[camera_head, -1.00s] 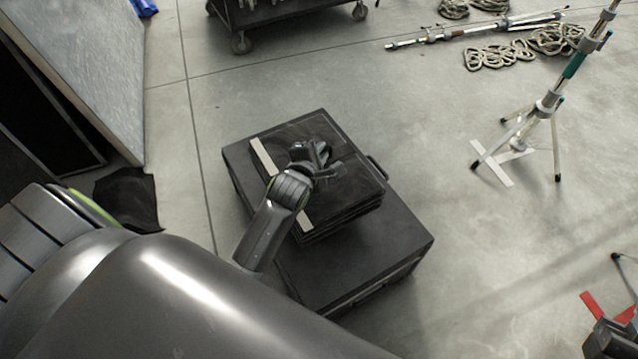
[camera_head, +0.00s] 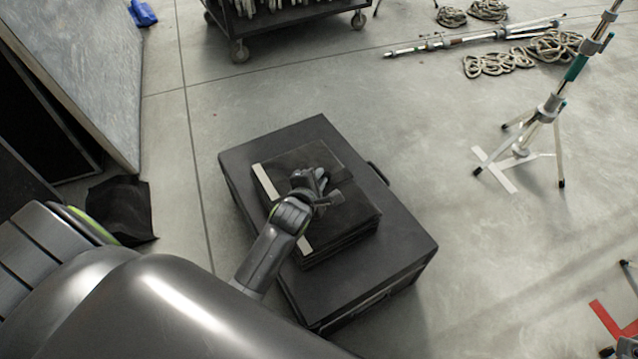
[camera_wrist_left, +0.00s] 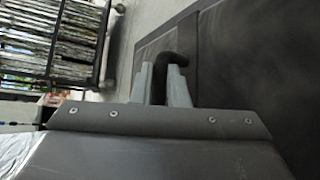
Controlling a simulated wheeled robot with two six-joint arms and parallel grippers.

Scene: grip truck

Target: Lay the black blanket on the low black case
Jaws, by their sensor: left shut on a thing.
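The black blanket (camera_head: 352,216) is folded into a thick square with a pale strip along its left edge. It is over the middle of the low black case (camera_head: 395,262), within the outline of the lid. I cannot tell whether its underside touches the lid. My left gripper (camera_head: 320,188) is over the blanket's middle and shut on it. The left wrist view shows the gripper's fingers (camera_wrist_left: 165,84) closed around a dark fold. The right gripper is not in view.
A wheeled cart (camera_head: 285,22) stands at the back. A light stand (camera_head: 545,112) is at right, with coiled ropes (camera_head: 498,64) behind. A dark cloth (camera_head: 120,210) lies at left beside a leaning panel (camera_head: 75,70). The floor right of the case is clear.

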